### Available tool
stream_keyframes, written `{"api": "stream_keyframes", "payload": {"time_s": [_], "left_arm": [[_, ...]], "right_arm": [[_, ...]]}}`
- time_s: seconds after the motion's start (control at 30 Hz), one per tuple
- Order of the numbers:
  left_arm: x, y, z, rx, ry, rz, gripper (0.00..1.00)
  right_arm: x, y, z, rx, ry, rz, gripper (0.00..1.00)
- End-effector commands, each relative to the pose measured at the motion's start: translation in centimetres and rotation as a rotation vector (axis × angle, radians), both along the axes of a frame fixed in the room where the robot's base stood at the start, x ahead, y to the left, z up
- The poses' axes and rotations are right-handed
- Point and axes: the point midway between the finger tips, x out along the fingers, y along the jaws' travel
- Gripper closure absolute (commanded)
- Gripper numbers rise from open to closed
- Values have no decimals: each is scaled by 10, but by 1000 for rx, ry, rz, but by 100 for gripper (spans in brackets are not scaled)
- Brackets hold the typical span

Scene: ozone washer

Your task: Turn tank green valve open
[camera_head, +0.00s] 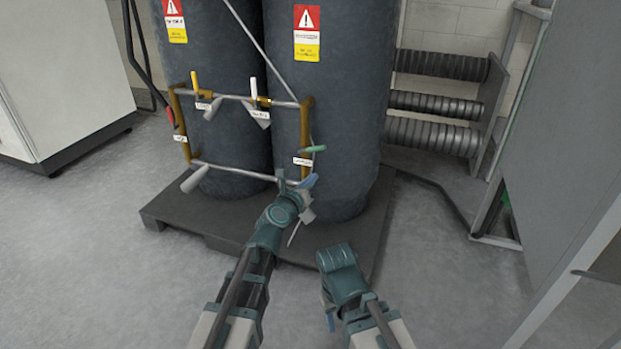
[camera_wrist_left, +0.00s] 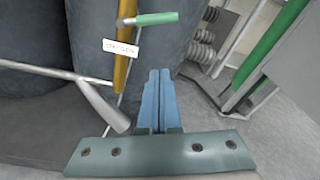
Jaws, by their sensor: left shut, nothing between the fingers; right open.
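The green valve handle (camera_head: 313,149) sits on the right vertical brass pipe of the tank frame. It points sideways across that pipe. In the left wrist view the green handle (camera_wrist_left: 157,18) shows at the top, above a white label (camera_wrist_left: 121,48). My left gripper (camera_head: 309,182) is just below the green handle in the head view, apart from it. Its blue fingers (camera_wrist_left: 158,95) are together with nothing between them. My right gripper (camera_head: 331,318) is low in the head view, well away from the valve; its fingers are mostly hidden.
Two dark tanks (camera_head: 334,90) stand on a dark pallet (camera_head: 222,236). The pipe frame carries other handles, yellow (camera_head: 195,82) and white (camera_head: 254,88). A lower grey handle (camera_head: 194,179) sticks out left. Ribbed hoses (camera_head: 437,103) and a grey cabinet (camera_head: 575,150) are at right.

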Motion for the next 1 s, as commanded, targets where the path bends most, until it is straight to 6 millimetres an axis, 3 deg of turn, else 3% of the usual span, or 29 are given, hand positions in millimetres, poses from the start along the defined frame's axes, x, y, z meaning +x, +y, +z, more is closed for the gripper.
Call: {"api": "stream_keyframes", "payload": {"time_s": [0.43, 0.5, 0.63, 1.0], "left_arm": [[83, -31, -12, 1, -1, -1, 100], [78, -25, 6, 0, -1, 1, 100], [75, -18, 21, 0, 0, 0, 100], [74, -14, 26, 1, -1, -1, 100]], "right_arm": [[0, 0, -12, 0, 0, 0, 50], [0, 0, 6, 0, 0, 0, 50], [0, 0, 21, 0, 0, 0, 50], [0, 0, 26, 0, 0, 0, 50]]}}
